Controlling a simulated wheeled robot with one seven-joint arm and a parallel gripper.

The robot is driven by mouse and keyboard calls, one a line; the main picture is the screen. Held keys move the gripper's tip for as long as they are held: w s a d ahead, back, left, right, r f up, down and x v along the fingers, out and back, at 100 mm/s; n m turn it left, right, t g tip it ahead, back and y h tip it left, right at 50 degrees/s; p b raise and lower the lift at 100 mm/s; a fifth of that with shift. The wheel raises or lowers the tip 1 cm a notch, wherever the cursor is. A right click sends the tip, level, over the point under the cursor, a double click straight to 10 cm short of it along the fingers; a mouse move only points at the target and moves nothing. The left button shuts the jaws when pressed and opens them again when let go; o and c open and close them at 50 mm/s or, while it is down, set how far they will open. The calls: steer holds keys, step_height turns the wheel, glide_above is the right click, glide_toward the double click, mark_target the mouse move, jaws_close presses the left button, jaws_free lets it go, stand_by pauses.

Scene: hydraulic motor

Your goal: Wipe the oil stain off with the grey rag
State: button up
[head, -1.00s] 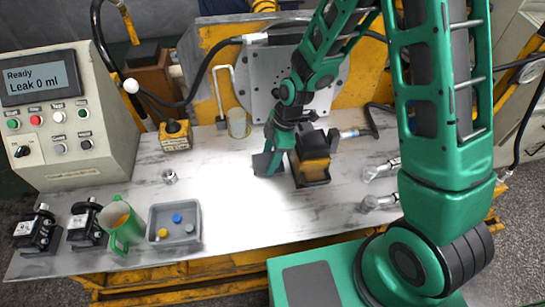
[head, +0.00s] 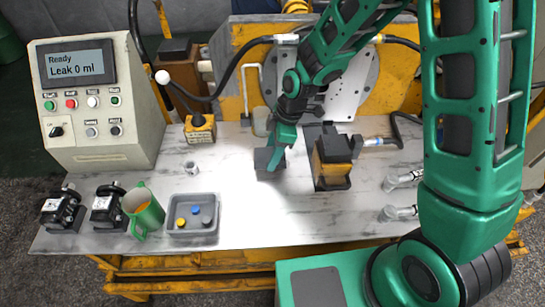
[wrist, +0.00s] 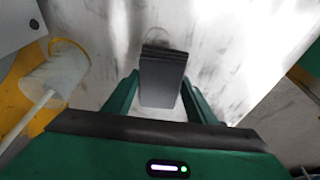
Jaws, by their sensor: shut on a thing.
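The grey rag (head: 267,160) is a dark grey folded pad, and it stands between the fingers in the wrist view (wrist: 162,78). My gripper (head: 274,158) is shut on it, low over the white streaked worktop (head: 270,215). The rag's lower edge looks at or very near the surface; I cannot tell if it touches. In the wrist view, dark grey smudges (wrist: 124,28) lie on the worktop beyond the rag. I cannot tell the oil stain apart from the marbled streaks. The surface under the rag is hidden.
A black and yellow block (head: 332,162) stands right of my gripper. A cloudy cup (head: 261,121) is behind it. A grey tray (head: 194,238) with coloured caps, a green jug (head: 143,212) and a control box (head: 95,105) reading "Leak 0 ml" are left. The front middle is clear.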

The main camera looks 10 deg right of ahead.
mark_target(268, 154)
steer(key=shift+r, duration=2.15)
